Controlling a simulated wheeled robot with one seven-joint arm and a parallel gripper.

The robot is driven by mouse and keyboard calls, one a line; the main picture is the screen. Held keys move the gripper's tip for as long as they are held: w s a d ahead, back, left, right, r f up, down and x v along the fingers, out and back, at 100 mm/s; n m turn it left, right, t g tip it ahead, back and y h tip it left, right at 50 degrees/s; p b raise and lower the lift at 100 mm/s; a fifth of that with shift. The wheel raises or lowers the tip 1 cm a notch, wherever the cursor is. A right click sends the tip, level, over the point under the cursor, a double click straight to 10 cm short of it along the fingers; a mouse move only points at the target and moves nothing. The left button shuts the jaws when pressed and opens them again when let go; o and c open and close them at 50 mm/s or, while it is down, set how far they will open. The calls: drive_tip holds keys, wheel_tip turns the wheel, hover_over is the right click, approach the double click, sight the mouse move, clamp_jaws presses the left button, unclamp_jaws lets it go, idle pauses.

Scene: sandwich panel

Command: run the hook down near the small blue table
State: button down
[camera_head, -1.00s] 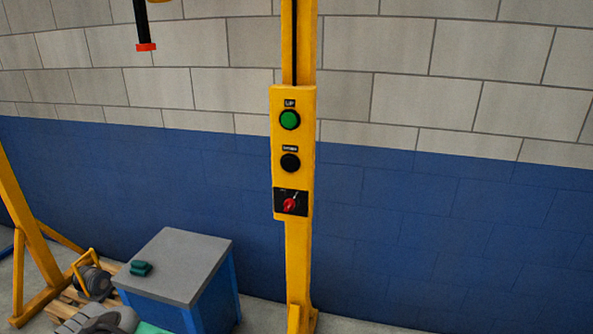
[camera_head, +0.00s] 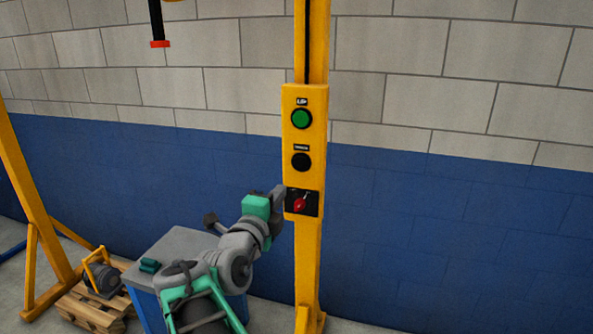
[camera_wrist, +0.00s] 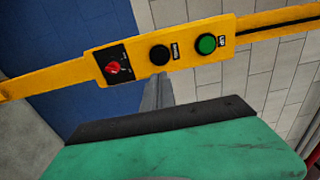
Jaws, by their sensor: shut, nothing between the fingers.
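A yellow post carries a yellow control panel (camera_head: 291,140) with a green button (camera_head: 302,118) marked UP, a black button (camera_head: 301,161) below it, and a red rotary switch (camera_head: 300,203) at the bottom. The black button's label is too small to read surely. My gripper (camera_head: 280,191) is shut and empty, just left of the panel at about the switch's height. In the wrist view its grey fingers (camera_wrist: 155,96) point toward the black button (camera_wrist: 159,55); I cannot tell the gap. A black hanging part with a red end (camera_head: 159,43) is at upper left; no hook shape is clear.
The small blue table (camera_head: 180,243) stands left of the post, partly hidden by my arm, with a green object (camera_head: 149,265) on top. A pallet (camera_head: 90,312) with a motor-like part (camera_head: 103,278) lies left of it. The floor right of the post is clear.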

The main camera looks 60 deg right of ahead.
sight(300, 164)
drive_tip(key=d+p, duration=0.2)
drive_tip(key=d, duration=0.2)
drive_tip(key=w+d+p, duration=0.1)
drive_tip(key=d+p, duration=0.1)
drive_tip(key=d, duration=0.2)
drive_tip(key=w+d+p, duration=0.1)
drive_tip(key=d+p, duration=0.1)
drive_tip(key=d, duration=0.3)
drive_tip(key=shift+r, duration=0.15)
drive_tip(key=shift+w+d, duration=0.1)
drive_tip(key=shift+d, duration=0.3)
